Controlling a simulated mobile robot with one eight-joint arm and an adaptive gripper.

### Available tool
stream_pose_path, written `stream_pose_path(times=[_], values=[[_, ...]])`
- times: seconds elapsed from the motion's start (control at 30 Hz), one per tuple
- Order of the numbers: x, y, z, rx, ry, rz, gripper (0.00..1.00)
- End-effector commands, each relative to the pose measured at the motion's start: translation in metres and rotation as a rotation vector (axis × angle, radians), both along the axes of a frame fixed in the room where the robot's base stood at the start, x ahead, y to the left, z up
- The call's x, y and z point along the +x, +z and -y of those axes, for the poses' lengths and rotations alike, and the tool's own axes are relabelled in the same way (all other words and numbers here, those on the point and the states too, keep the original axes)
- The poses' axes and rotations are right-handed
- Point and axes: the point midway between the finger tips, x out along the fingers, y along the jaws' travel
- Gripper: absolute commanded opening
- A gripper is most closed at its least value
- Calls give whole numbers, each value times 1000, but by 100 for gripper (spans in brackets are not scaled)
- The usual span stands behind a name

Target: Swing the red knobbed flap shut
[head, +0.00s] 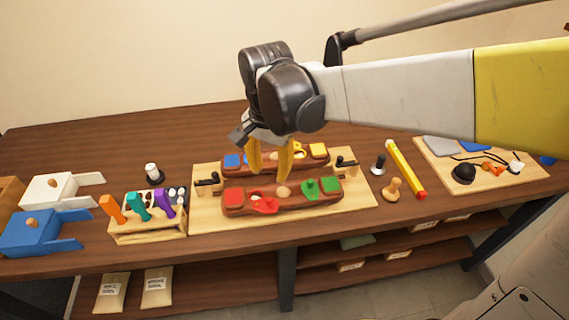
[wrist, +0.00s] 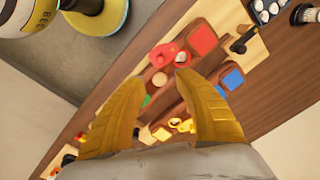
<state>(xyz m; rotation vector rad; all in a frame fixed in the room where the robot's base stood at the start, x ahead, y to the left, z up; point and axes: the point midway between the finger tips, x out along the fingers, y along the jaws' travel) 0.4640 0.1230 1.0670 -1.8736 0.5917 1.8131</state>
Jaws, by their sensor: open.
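The red knobbed flap (head: 265,206) lies on the near brown wooden bar (head: 250,209), right of a red square (head: 233,196). It is turned toward the bar's near edge, with a pale spot beside it, apparently an uncovered opening. The flap (wrist: 162,56) also shows in the wrist view, with the pale round spot (wrist: 181,58) next to it. My gripper (head: 268,168) points down with its yellow fingers apart, over the gap between the two bars. In the wrist view my gripper (wrist: 162,77) is open and empty, and the flap is beyond the fingertips, apart from them.
A green flap (head: 310,187) and tan knob (head: 284,192) share the near bar. The far bar carries blue and yellow parts, partly hidden by my fingers. Black clamps (head: 208,181) stand at the board's sides. A tool rack (head: 150,232) stands left; a yellow level (head: 405,170) lies right.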

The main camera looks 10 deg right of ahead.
Motion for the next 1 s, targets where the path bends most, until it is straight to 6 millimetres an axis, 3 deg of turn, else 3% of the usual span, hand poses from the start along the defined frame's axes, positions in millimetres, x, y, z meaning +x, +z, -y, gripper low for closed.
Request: stream_pose_path(times=[0.27, 0.7, 1.0], values=[[5, -23, -11, -10, -47, -40, 38], [6, -104, -11, -9, -46, -38, 38], [6, -116, -11, -9, -45, -38, 38]])
